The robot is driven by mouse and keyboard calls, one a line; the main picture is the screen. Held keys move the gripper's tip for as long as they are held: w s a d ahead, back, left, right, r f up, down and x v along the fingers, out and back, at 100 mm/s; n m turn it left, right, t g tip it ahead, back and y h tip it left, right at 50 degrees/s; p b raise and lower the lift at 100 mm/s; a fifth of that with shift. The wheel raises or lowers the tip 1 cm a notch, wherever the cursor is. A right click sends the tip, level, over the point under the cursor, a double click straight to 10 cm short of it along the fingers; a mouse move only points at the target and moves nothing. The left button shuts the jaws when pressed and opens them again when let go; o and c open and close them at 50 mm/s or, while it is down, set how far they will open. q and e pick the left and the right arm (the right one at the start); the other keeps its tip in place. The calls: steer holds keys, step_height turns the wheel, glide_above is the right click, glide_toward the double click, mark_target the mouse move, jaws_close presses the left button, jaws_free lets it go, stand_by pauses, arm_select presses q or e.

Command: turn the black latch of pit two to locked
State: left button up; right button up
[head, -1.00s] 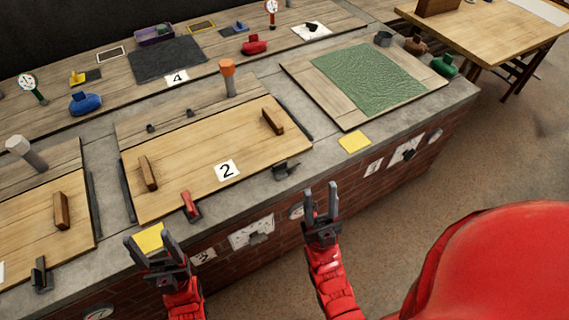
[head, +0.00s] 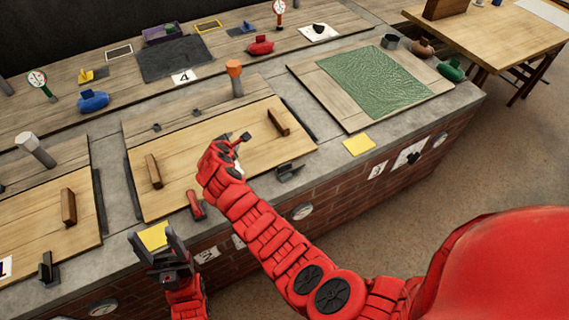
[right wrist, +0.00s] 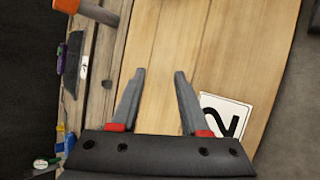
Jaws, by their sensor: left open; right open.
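The black latch (head: 289,172) of pit two sits at the front right edge of the wooden lid (head: 180,145) in the head view; which way it is turned is hard to tell. A red latch (head: 196,205) sits at the lid's front left. My right gripper (head: 238,142) is above the lid, left of and beyond the black latch. In the right wrist view its fingers (right wrist: 160,74) are apart and empty, with the "2" card (right wrist: 224,116) beside the right finger. The black latch is not in that view. My left gripper (head: 153,238) is open and empty by the front edge.
The lid has two wooden handles (head: 278,122) (head: 153,171). An orange-topped post (head: 235,78) stands behind it. Yellow cards (head: 359,145) (head: 154,236) lie on the concrete. A board with green cloth (head: 375,78) lies to the right.

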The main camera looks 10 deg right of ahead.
steer(key=s+d+r+g+h, duration=0.2)
steer(key=s+r+g+h, duration=0.1)
steer(key=s+r+g, duration=0.15)
steer(key=g+h, duration=0.3)
steer(key=g, duration=0.1)
glide_toward(284, 165)
steer(key=shift+t, duration=0.35)
steer(key=x, duration=1)
steer(key=shift+s+f, duration=0.1)
steer(key=shift+s, duration=0.1)
steer(key=shift+d, duration=0.1)
jaws_close()
